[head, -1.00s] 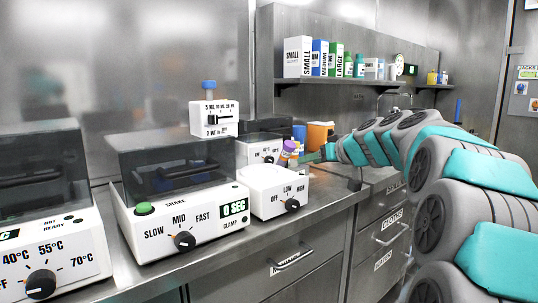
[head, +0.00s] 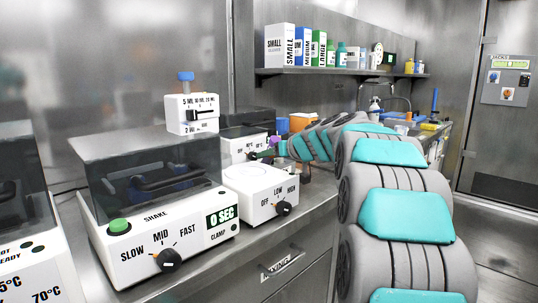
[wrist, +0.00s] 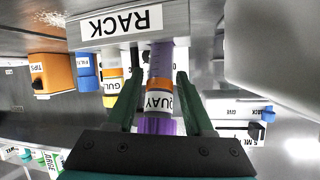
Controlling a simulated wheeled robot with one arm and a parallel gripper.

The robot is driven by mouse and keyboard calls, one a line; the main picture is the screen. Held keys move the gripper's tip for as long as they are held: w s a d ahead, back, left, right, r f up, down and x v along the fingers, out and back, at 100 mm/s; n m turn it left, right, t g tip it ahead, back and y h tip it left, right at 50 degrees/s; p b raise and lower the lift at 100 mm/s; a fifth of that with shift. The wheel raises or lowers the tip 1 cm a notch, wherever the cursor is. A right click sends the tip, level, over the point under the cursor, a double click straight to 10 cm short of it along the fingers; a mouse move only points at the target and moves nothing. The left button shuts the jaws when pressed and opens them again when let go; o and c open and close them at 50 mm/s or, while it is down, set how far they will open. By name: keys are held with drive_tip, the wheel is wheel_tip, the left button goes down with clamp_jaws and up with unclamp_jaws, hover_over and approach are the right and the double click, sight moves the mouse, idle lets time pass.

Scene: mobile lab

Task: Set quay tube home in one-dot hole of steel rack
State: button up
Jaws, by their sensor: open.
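The quay tube (wrist: 160,62), with purple contents, an orange and white QUAY label and a purple cap, stands between the fingers of my gripper (wrist: 159,70) in the wrist view. The fingers are open, one on each side, with slim gaps to the tube. The tube's far end meets the steel rack (wrist: 90,26), which bears a RACK label; I cannot tell which hole it is in or how deep. The dots are hidden. In the head view my gripper (head: 274,147) is small, behind the white dial machine, with a purple cap (head: 273,141) beside it.
A yellow-banded GULL tube (wrist: 112,85) stands close beside the quay tube. An orange TIPS box (wrist: 52,74) and blue containers are to its left. In the head view, the shaker (head: 155,195) and the white dial machine (head: 260,190) crowd the counter; a shelf (head: 340,70) hangs above.

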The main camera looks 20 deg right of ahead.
drive_tip(key=shift+w, duration=0.2)
drive_tip(key=shift+f, duration=0.1)
clamp_jaws()
